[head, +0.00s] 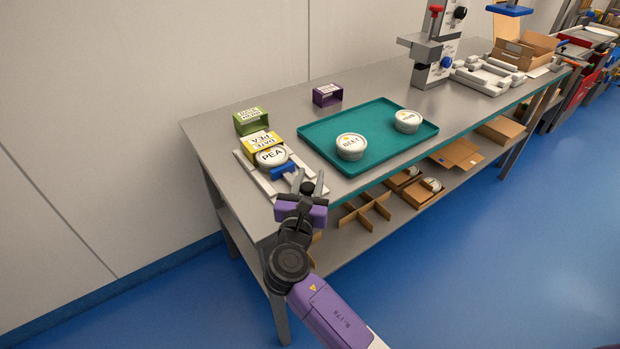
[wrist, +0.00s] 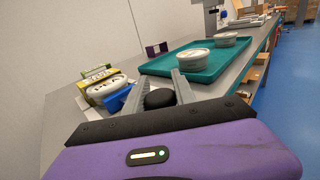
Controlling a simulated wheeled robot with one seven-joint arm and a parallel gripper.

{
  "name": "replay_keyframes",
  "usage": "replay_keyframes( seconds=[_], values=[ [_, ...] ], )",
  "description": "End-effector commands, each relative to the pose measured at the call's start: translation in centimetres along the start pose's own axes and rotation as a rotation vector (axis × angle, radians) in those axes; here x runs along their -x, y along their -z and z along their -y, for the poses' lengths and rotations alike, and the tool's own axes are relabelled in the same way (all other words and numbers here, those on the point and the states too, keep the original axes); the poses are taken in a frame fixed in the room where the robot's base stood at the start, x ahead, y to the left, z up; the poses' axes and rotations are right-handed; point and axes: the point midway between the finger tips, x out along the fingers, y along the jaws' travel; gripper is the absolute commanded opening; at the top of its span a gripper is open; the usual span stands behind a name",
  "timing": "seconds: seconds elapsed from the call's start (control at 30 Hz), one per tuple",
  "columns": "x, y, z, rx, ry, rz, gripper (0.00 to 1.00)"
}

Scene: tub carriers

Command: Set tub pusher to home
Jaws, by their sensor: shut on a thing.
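The tub pusher is a blue block (head: 284,172) on a light grey fixture (head: 252,177) at the table's near left corner. It also shows in the wrist view (wrist: 116,101), left of my fingers. A white tub marked PEA (head: 271,157) lies between the blue block and a yellow PEA sleeve (head: 257,142); I cannot tell whether block and tub touch. My gripper (head: 308,181) is at the fixture's near right end, shut on the pusher's black knob (wrist: 160,98), which sits between the two grey fingers. The link from knob to block is mostly hidden.
A green sleeve (head: 250,121) and a purple sleeve (head: 327,94) stand behind. A teal tray (head: 375,161) right of the fixture holds two white tubs (head: 351,147). A grey press (head: 436,60) stands farther right. Cardboard boxes (head: 456,153) lie on the lower shelf.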

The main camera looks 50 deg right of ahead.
Motion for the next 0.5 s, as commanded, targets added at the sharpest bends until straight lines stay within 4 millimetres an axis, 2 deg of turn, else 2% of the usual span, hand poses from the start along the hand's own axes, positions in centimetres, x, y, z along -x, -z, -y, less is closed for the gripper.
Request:
replay_keyframes(
  seconds=[0.4, 0.5],
  values=[
    [0.0, -0.03, -0.11, 0.0, -0.002, 0.001, 0.0],
    [-0.54, -0.06, -0.67, -0.001, -0.002, 0.001, 0.0]
  ],
)
